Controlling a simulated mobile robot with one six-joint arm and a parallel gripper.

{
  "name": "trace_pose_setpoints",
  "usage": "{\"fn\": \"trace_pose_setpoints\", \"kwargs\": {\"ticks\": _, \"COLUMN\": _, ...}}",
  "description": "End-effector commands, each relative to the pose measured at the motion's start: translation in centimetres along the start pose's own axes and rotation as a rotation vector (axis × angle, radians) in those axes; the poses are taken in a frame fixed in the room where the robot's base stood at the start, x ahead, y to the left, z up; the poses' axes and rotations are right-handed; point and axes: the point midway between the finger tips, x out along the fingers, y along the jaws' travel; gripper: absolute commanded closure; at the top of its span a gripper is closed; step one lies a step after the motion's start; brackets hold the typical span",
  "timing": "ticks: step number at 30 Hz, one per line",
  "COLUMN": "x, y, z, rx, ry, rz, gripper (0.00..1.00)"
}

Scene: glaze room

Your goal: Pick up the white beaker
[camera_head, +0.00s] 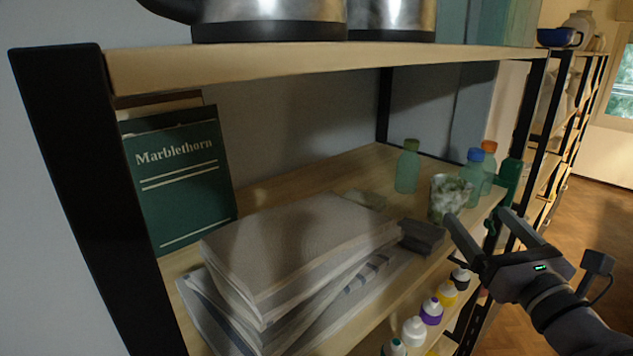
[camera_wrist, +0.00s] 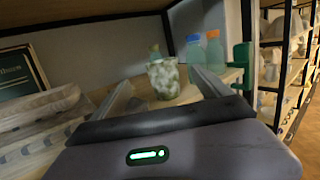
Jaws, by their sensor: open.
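A mottled white and grey-green beaker (camera_head: 450,196) stands upright on the middle shelf near its front right. In the wrist view the beaker (camera_wrist: 163,79) is ahead, between the lines of the two fingers. My gripper (camera_head: 478,215) is open and empty, at the shelf's front edge, with its fingers pointing toward the beaker. It also shows in the wrist view (camera_wrist: 160,84). The head view does not show clearly how far the fingertips are from the beaker.
Bottles with green (camera_head: 407,172), blue (camera_head: 472,183) and orange (camera_head: 489,162) caps stand behind and right of the beaker. A dark block (camera_head: 423,236) and folded cloths (camera_head: 295,250) lie left. The upper shelf (camera_head: 300,65) overhangs. Small paint bottles (camera_head: 431,311) stand below.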

Motion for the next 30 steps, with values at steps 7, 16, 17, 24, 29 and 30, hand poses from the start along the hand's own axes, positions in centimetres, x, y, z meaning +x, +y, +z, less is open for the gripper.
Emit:
{"fn": "trace_pose_setpoints", "kwargs": {"ticks": 7, "x": 5.9, "y": 0.0, "z": 0.2, "rx": 0.001, "ry": 0.001, "rz": 0.002, "gripper": 0.13}}
{"fn": "trace_pose_setpoints", "kwargs": {"ticks": 16, "x": 10.8, "y": -0.2, "z": -0.5, "rx": 0.001, "ry": 0.000, "rz": 0.002, "gripper": 0.13}}
{"fn": "trace_pose_setpoints", "kwargs": {"ticks": 17, "x": 11.2, "y": -0.2, "z": -0.5, "rx": 0.001, "ry": 0.000, "rz": 0.002, "gripper": 0.13}}
{"fn": "trace_pose_setpoints", "kwargs": {"ticks": 24, "x": 11.8, "y": -0.3, "z": -0.8, "rx": -0.001, "ry": 0.000, "rz": -0.001, "gripper": 0.13}}
{"fn": "trace_pose_setpoints", "kwargs": {"ticks": 29, "x": 11.8, "y": -0.3, "z": -0.8, "rx": -0.001, "ry": 0.000, "rz": -0.001, "gripper": 0.38}}
{"fn": "trace_pose_setpoints", "kwargs": {"ticks": 30, "x": 11.8, "y": -0.3, "z": -0.8, "rx": -0.001, "ry": 0.000, "rz": -0.001, "gripper": 0.46}}
